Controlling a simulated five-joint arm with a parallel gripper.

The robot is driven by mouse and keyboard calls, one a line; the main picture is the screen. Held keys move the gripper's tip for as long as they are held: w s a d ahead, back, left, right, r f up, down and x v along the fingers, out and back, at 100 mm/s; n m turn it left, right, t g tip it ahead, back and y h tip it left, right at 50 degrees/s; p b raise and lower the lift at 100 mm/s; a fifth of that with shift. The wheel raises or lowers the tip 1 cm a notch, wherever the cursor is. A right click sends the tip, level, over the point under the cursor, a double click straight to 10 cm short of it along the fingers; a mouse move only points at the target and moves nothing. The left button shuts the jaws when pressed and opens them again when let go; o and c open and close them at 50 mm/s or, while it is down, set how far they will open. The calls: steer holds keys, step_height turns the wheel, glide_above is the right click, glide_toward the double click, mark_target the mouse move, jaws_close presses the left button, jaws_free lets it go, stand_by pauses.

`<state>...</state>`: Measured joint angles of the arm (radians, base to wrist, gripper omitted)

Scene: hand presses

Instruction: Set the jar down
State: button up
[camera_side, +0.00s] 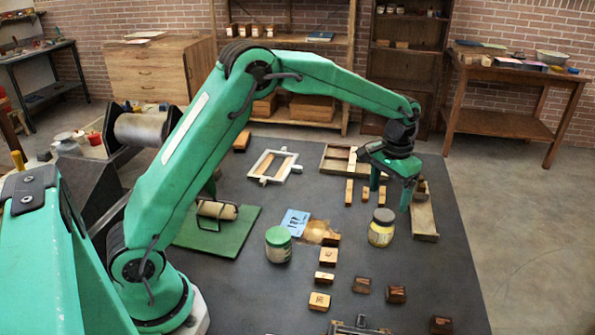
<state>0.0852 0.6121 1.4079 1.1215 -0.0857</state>
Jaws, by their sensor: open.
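A jar with a yellow label and a dark lid (381,229) stands upright on the dark work surface. A second jar, white with a green lid (278,246), stands upright to its left. My gripper (390,191) points down just above and behind the yellow-label jar in the picture. Its two green fingers are spread apart, with no jar held between them. I cannot tell the exact height of the fingertips above the surface.
Several small wooden blocks (319,301) lie in front of the jars. A shallow wooden tray (424,219) lies right of the gripper. A green board with a roller (232,236) and a blue card (295,222) lie left.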

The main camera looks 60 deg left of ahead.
stand_by(0.5)
steer(key=shift+s+a+r, duration=0.1)
steer(key=shift+s+r, duration=0.2)
steer(key=shift+r, duration=0.25)
steer(key=s+a+r+t, duration=0.2)
steer(key=s+r, duration=0.5)
steer(key=s, duration=0.4)
steer(key=s+a+r+t, duration=0.2)
steer(key=s+r, duration=0.4)
steer(key=s, duration=0.5)
steer(key=s+f+t, duration=0.1)
steer(key=s+f, duration=0.1)
steer(key=s, duration=0.6)
steer(key=shift+s+a+t, duration=0.2)
steer(key=shift+s+t, duration=0.1)
